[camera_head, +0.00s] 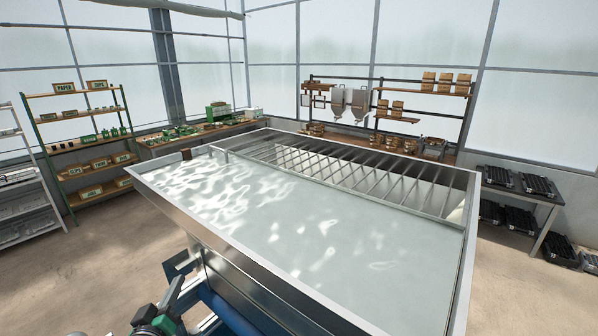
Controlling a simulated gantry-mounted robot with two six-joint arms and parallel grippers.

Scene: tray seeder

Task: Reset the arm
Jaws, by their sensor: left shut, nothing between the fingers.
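My left gripper (170,293) shows at the bottom left, partly cut off by the lower edge, with dark and green parts behind it. It is shut and holds nothing. It is small and low in the picture, in front of the near side of the large metal tank (243,275). The gap between it and the tank is hard to judge. My right gripper is not in view.
The water-filled tank takes up the middle, with a slatted metal rack (340,172) along its far side. Wooden-shelved racks (72,119) stand at the left. A bench with black trays (520,182) stands at the right. Bare floor shows on both sides.

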